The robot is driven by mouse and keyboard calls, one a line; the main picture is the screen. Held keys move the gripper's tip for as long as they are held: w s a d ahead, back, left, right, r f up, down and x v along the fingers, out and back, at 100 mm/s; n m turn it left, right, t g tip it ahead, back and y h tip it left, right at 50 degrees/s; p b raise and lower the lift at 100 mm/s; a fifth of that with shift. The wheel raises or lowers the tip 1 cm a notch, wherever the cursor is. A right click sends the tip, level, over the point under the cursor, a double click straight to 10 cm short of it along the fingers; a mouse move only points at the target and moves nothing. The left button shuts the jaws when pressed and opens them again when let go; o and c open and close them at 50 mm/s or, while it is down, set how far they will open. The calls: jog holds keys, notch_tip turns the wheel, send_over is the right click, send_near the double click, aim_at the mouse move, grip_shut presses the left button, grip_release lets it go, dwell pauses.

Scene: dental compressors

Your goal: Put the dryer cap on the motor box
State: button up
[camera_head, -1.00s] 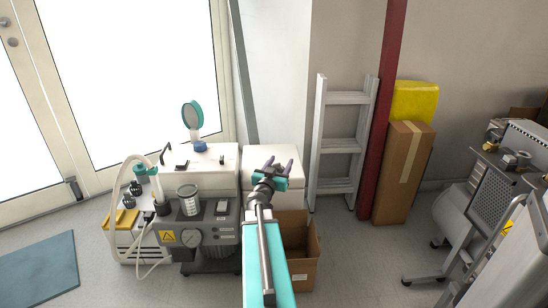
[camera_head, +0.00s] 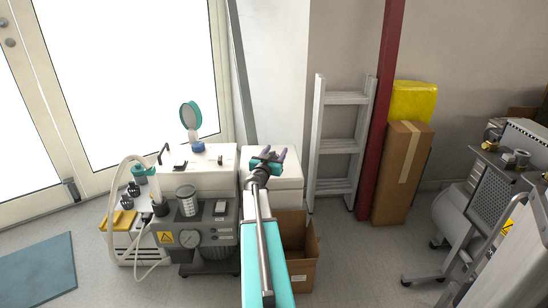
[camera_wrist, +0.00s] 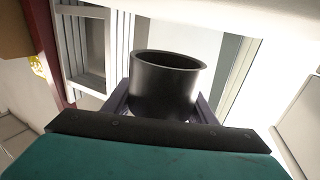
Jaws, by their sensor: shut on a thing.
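My gripper (camera_head: 269,153) is shut on a black, hollow round cap (camera_wrist: 165,86), which looks like the dryer cap. The wrist view shows it between the two fingers, with its open rim upward. In the head view the gripper is above or in front of a white box (camera_head: 285,183); the gap is hard to judge, and the cap is barely distinguishable there. A grey machine (camera_head: 222,238) with a yellow warning label and a gauge stands to the left of my arm. I cannot tell for sure which box is the motor box.
A white cabinet (camera_head: 215,180) behind the grey machine carries a teal round mirror (camera_head: 190,115) and small dark items. An open cardboard box (camera_head: 300,254) is right of my arm. A ladder (camera_head: 340,145) and red post (camera_head: 380,110) stand behind.

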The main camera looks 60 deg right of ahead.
aim_at(275, 156)
jog(key=shift+w+d+f, duration=0.15)
jog(key=shift+w+d, duration=0.85)
jog(key=shift+d, duration=0.3)
jog(key=shift+f+b, duration=0.85)
jog(key=shift+f, duration=0.9)
jog(key=shift+f+b, duration=0.15)
jog(key=shift+b, duration=0.2)
jog(key=o, duration=1.1)
jog(key=shift+o, duration=0.2)
jog(key=shift+r+p, duration=0.2)
jog(key=shift+p, duration=0.15)
